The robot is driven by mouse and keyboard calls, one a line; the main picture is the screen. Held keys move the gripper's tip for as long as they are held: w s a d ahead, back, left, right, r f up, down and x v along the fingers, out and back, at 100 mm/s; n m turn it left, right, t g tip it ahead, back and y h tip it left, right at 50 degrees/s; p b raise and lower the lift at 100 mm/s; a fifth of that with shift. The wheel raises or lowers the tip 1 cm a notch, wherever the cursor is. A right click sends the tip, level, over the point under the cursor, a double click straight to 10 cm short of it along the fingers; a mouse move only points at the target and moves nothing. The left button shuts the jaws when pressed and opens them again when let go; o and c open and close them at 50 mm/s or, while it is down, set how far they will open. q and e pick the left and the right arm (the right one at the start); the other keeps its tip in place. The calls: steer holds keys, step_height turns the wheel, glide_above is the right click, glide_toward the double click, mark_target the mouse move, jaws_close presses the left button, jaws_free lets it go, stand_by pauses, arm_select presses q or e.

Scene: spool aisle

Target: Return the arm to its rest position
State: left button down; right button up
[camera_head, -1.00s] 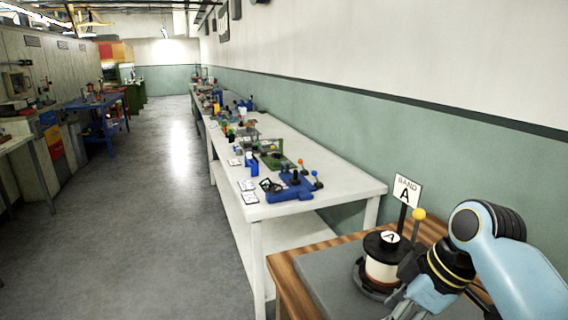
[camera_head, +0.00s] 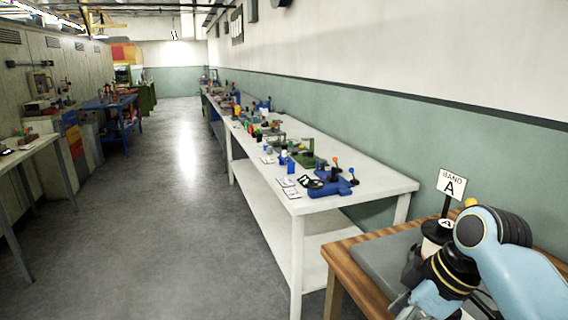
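My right arm (camera_head: 500,255) comes in from the lower right, light blue with black joints. It is bent over a wooden table at the bottom right. Its gripper is mostly cut off by the bottom edge, so its fingers cannot be made out. Behind the arm stands a spool (camera_head: 437,232) with a black top marked A, largely hidden by the arm. I cannot tell whether the arm touches it. My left arm and gripper do not show.
A long white bench (camera_head: 375,185) with blue and green fixtures runs along the right wall. The grey floor aisle (camera_head: 180,200) is clear. Benches and cabinets line the left side.

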steer(key=s+d+f+m+g+h+b, duration=0.1)
steer(key=s+d+f+b, duration=0.15)
steer(key=s+f, duration=0.6)
steer(key=s+d+f+m+g+b, duration=0.15)
steer(key=s+f+b, duration=0.25)
steer(key=f, duration=1)
steer(key=s+d+f+m+g+h+b, duration=0.1)
steer(key=s+f+b, duration=0.3)
steer(key=s+f, duration=0.5)
steer(key=s+d+f+m+t+h+b, duration=0.1)
steer(key=s+d+f+m+b, duration=0.2)
steer(key=s+f, duration=0.7)
steer(key=s+d+f+m+t+h+b, duration=0.1)
steer(key=s+d+f+m+b, duration=0.2)
steer(key=s+f, duration=0.8)
step_height(320, 180, down, 3)
steer(key=shift+d+f+m+h, duration=0.1)
steer(key=shift+d+m+h, duration=0.2)
steer(key=shift+d+m, duration=0.8)
steer(key=shift+a, duration=0.15)
